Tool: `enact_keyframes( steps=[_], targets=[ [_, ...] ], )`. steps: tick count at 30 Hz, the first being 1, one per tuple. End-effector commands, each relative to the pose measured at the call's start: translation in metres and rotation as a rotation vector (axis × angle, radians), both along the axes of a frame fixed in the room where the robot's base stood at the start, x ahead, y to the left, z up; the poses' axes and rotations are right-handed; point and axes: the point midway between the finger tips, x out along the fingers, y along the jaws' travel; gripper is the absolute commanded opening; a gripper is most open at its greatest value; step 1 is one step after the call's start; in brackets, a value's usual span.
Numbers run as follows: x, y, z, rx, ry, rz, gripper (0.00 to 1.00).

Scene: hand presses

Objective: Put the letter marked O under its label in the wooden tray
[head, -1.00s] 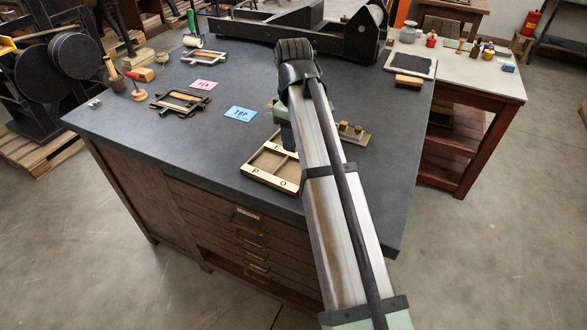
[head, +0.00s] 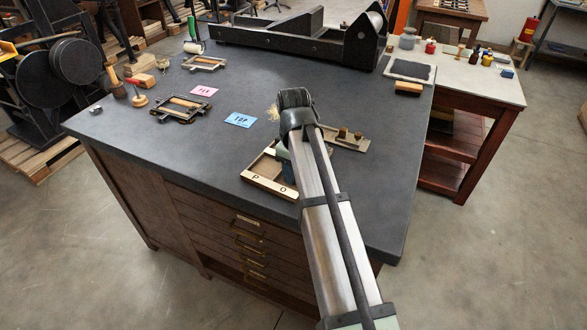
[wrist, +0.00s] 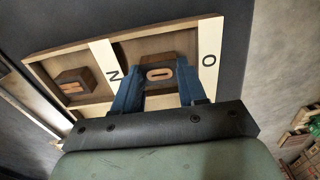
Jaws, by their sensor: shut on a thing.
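The wooden tray (head: 268,184) lies near the front edge of the bench, partly hidden by my arm. Its front strip bears the labels P and O (head: 283,190). In the wrist view, the label O (wrist: 208,60) is on the right strip and N on the middle strip (wrist: 113,75). My gripper (wrist: 160,66) has its blue fingers shut on the letter O block (wrist: 160,74). The block is within or just above the compartment beside the O label; I cannot tell whether it touches the floor.
Another letter block (wrist: 73,82) lies in the compartment beside the N strip. A holder with small brass pieces (head: 345,137) stands right of my arm. Blue (head: 240,120) and pink (head: 204,90) cards and a framed form (head: 182,107) lie behind left.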

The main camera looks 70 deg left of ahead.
Motion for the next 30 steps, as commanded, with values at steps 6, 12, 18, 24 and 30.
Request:
enact_keyframes(
  steps=[6, 12, 18, 24, 30],
  targets=[
    [0.000, 0.000, -0.003, 0.000, 0.000, 0.000, 0.13],
    [0.000, 0.000, -0.003, 0.000, 0.000, 0.000, 0.59],
    [0.000, 0.000, -0.003, 0.000, 0.000, 0.000, 0.67],
    [0.000, 0.000, 0.001, 0.000, 0.000, 0.000, 0.67],
    [0.000, 0.001, 0.023, 0.001, 0.000, 0.000, 0.67]
  ],
)
